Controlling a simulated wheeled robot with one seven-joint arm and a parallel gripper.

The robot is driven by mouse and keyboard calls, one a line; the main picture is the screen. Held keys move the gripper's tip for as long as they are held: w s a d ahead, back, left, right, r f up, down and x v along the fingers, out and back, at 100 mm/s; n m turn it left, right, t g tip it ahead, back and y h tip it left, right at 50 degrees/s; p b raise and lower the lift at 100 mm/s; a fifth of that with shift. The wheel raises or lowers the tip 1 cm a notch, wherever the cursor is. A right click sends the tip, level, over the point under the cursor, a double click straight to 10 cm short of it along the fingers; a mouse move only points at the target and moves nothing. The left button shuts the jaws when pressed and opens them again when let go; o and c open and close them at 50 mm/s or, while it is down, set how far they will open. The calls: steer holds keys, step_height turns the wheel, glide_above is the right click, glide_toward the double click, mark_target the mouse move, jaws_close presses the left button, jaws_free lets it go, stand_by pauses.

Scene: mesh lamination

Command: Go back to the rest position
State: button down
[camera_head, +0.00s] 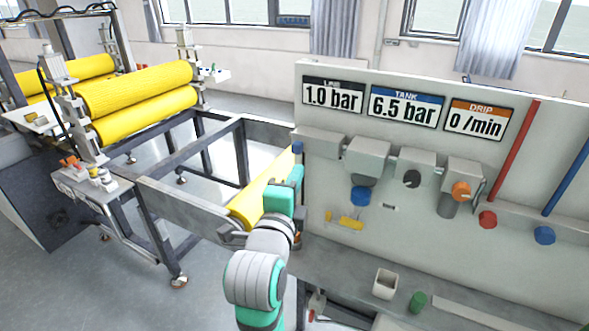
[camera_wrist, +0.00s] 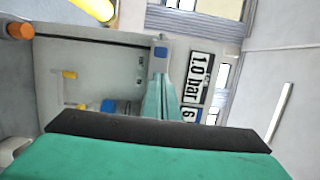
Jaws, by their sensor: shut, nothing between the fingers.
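My gripper (camera_wrist: 161,80) shows in the wrist view as narrow teal fingers, closed together with nothing between them. In the head view my arm rises from the bottom centre, and its teal end stands in front of the left edge of the panel (camera_head: 400,225). The fingertips cannot be made out clearly there. The panel also shows in the wrist view (camera_wrist: 100,55), turned sideways. A blue part (camera_wrist: 161,52) at the panel's edge appears just beyond the fingertips; whether they touch it I cannot tell.
Signs on the panel read 1.0 bar (camera_head: 333,96), 6.5 bar (camera_head: 404,106) and 0 /min (camera_head: 477,121). Below are an orange knob (camera_head: 461,190) and a yellow valve handle (camera_head: 350,222). A white cup (camera_head: 385,284) and green cylinder (camera_head: 417,302) stand on the ledge. Yellow rollers (camera_head: 140,90) are left.

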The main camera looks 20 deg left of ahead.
steer(key=shift+s, duration=0.55)
steer(key=s+d+f+n, duration=0.2)
steer(key=s+f+n, duration=0.15)
steer(key=f, duration=0.65)
steer(key=s+d+f+n+g, duration=0.1)
steer(key=s+d+f+n, duration=0.25)
steer(key=f, duration=0.55)
steer(key=s+d+f+n, duration=0.2)
steer(key=s+f+n, duration=0.15)
steer(key=f, duration=0.65)
steer(key=s+d+f+n, duration=0.2)
steer(key=s, duration=0.8)
steer(key=s+d+f+n+g, duration=0.1)
steer(key=s+d+f+n, duration=0.1)
steer(key=s, duration=0.7)
steer(key=s+d+f+n, duration=0.2)
steer(key=s+f+n, duration=0.1)
steer(key=s, duration=0.7)
steer(key=shift+s+d+f+g+h, duration=0.2)
steer(key=shift+s+f+g+h, duration=0.1)
steer(key=shift+f, duration=0.35)
